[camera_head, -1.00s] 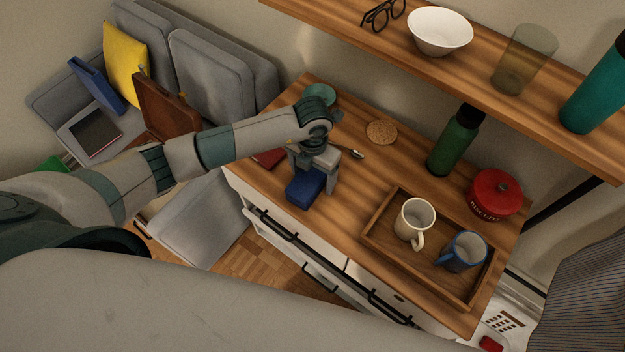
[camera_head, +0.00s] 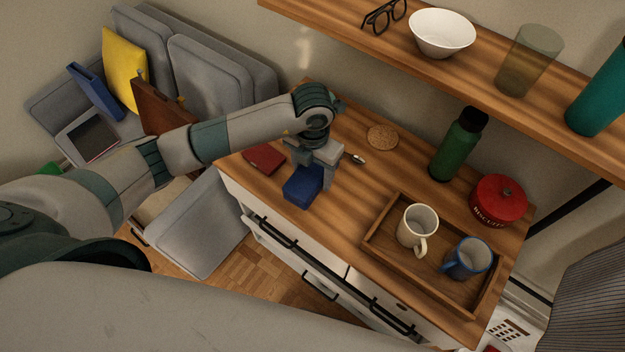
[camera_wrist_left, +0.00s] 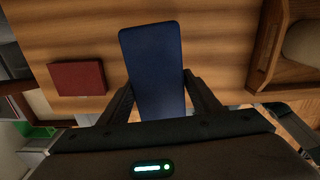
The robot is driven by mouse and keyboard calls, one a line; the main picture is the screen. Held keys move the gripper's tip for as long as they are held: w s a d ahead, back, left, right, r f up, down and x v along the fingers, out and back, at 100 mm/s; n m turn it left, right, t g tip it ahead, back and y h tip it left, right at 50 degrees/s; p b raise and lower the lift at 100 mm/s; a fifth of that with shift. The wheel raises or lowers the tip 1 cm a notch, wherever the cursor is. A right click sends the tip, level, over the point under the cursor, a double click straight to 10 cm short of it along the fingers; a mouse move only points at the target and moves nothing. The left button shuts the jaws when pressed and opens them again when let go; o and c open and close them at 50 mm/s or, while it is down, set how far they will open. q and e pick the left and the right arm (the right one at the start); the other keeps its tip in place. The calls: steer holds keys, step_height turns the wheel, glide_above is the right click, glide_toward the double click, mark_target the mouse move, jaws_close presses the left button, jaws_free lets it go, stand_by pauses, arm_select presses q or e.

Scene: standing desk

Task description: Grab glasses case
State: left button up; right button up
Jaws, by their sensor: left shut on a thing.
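The blue glasses case (camera_head: 302,187) is near the desk's front edge, in the grasp of my left gripper (camera_head: 314,180). In the left wrist view the case (camera_wrist_left: 153,62) is a long blue block with rounded corners. The fingers of my left gripper (camera_wrist_left: 160,92) lie on both sides of its near part and are shut on it. Whether the case touches the desk top is hard to tell. My right gripper is in neither view.
A dark red flat object (camera_head: 264,159) lies left of the case. A wooden tray (camera_head: 377,243) holds two mugs. A cork coaster (camera_head: 383,137), green bottle (camera_head: 457,147) and red tin (camera_head: 498,200) stand behind. A shelf (camera_head: 480,72) overhangs the back.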

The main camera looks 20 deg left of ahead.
arm_select(q)
steer(key=s+d+r+b, duration=0.1)
steer(key=s+d+r, duration=0.1)
steer(key=s, duration=0.3)
steer(key=s+d+r, duration=0.2)
steer(key=s+r, duration=0.2)
steer(key=s, duration=0.1)
steer(key=shift+s+d+r+b, duration=0.2)
steer(key=shift+d+b, duration=0.1)
steer(key=shift+b, duration=0.05)
